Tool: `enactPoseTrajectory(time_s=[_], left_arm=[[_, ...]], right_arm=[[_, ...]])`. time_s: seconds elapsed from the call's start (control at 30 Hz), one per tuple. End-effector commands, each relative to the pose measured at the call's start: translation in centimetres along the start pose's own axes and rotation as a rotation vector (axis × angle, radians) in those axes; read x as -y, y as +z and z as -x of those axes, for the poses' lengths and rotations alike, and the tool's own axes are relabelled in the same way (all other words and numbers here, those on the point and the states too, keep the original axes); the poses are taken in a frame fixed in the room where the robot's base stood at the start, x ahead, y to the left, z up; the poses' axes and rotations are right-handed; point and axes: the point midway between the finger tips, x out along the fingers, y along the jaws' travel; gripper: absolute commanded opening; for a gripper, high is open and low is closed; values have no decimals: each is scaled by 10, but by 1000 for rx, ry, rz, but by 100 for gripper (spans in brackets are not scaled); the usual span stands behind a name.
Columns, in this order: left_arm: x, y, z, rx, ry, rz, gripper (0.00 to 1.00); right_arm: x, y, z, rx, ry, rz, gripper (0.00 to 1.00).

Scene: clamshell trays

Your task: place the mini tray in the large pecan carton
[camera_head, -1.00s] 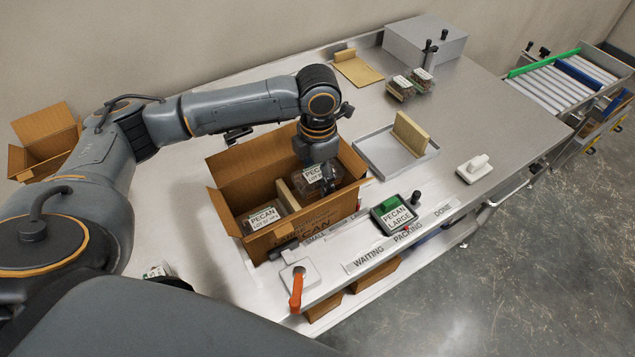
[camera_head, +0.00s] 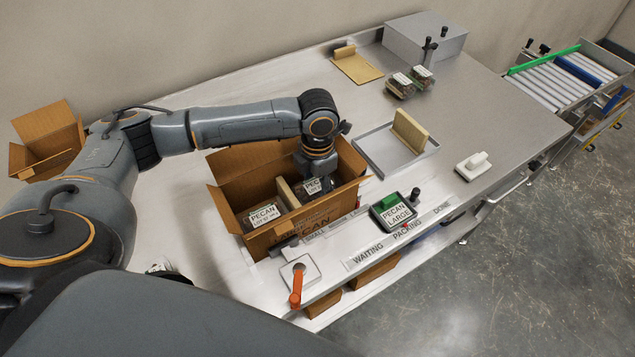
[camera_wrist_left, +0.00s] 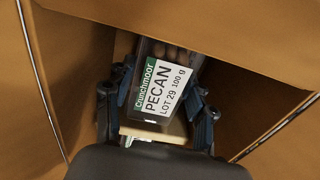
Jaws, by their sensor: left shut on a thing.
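The large pecan carton (camera_head: 238,184) stands open on the steel table, with a tan divider (camera_head: 288,194) inside. A clear pecan tray (camera_head: 264,216) lies in its left compartment. My left gripper (camera_head: 315,178) reaches down into the right compartment, shut on the mini tray (camera_head: 312,187). The tray looks slightly tilted there. I cannot tell whether it touches the carton floor. My right gripper is out of view.
A grey tray with an upright tan board (camera_head: 409,131) lies right of the carton. Two filled clamshells (camera_head: 400,85) sit farther back near a grey box (camera_head: 424,38).

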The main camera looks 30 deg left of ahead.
Motion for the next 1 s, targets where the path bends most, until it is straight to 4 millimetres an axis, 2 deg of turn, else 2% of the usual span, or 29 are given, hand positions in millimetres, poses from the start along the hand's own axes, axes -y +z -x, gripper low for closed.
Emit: enactPoseTrajectory(time_s=[0.03, 0.07, 0.17, 0.57, 0.77, 1.0], left_arm=[[0, 0, 0, 1, 0, 0, 21], [0, 0, 0, 1, 0, 0, 57], [0, 0, 0, 1, 0, 0, 77], [0, 1, 5, 4, 1, -1, 77], [-1, 2, 35, 8, 3, -1, 77], [-1, 2, 89, 7, 3, -1, 77]], right_arm=[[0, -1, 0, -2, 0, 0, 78], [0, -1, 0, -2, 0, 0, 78], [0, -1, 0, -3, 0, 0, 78], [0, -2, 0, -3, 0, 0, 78], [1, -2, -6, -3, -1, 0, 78], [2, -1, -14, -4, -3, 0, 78]])
